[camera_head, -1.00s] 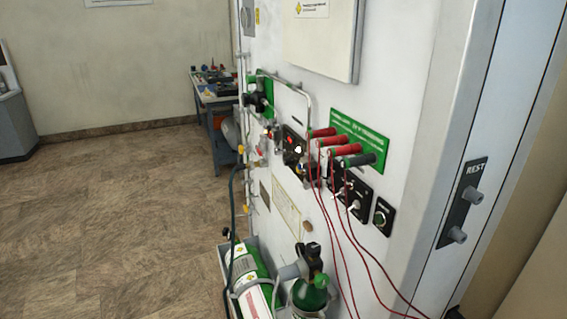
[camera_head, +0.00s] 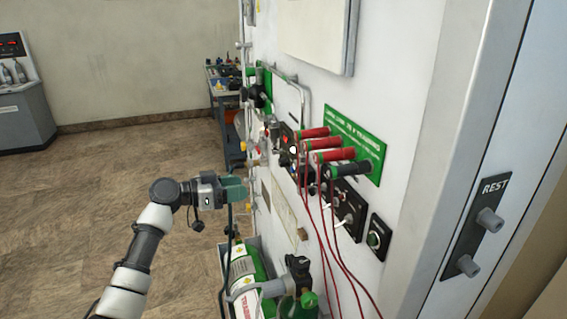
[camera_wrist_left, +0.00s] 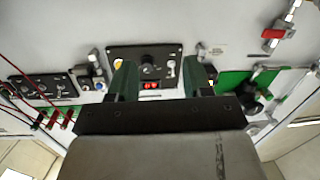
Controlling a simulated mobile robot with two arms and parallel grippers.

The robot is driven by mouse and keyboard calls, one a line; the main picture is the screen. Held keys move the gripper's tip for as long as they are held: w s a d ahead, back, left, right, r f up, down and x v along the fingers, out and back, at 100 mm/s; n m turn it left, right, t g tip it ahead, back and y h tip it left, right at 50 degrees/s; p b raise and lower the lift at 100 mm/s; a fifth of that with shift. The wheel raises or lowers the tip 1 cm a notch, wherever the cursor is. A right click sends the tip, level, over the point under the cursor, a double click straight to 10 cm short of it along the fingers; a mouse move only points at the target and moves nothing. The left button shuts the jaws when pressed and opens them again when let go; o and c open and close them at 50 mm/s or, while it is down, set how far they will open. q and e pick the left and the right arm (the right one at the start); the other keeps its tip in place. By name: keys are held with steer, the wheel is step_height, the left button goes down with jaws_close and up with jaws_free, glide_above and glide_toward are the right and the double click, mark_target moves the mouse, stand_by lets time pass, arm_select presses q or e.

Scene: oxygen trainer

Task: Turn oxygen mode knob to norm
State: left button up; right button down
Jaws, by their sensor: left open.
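My left gripper (camera_head: 236,188) stands in front of the white trainer wall in the head view, open, with nothing seen between its green fingers. The fingertips appear short of the knob. In the head view this panel (camera_head: 287,134) is seen edge-on and partly covered by other fittings. The knob's setting and labels are too small to read. My right gripper is in neither view.
Red and black plugs (camera_head: 328,155) with hanging red wires jut from the wall at the right. A green gas cylinder (camera_head: 246,268) stands below. A green panel (camera_wrist_left: 233,82) with a black valve lies beside the control panel. The floor to the left is clear.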

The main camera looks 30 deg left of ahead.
arm_select(q)
steer(key=m+h, duration=0.2)
glide_toward(279, 162)
steer(key=s, duration=0.1)
steer(key=p+x, duration=0.5)
steer(key=x, duration=0.3)
steer(key=shift+w, duration=0.3)
steer(key=shift+w+d+f, duration=0.2)
steer(key=shift+w+d, duration=0.25)
steer(key=shift+w, duration=0.15)
steer(key=c, duration=0.9)
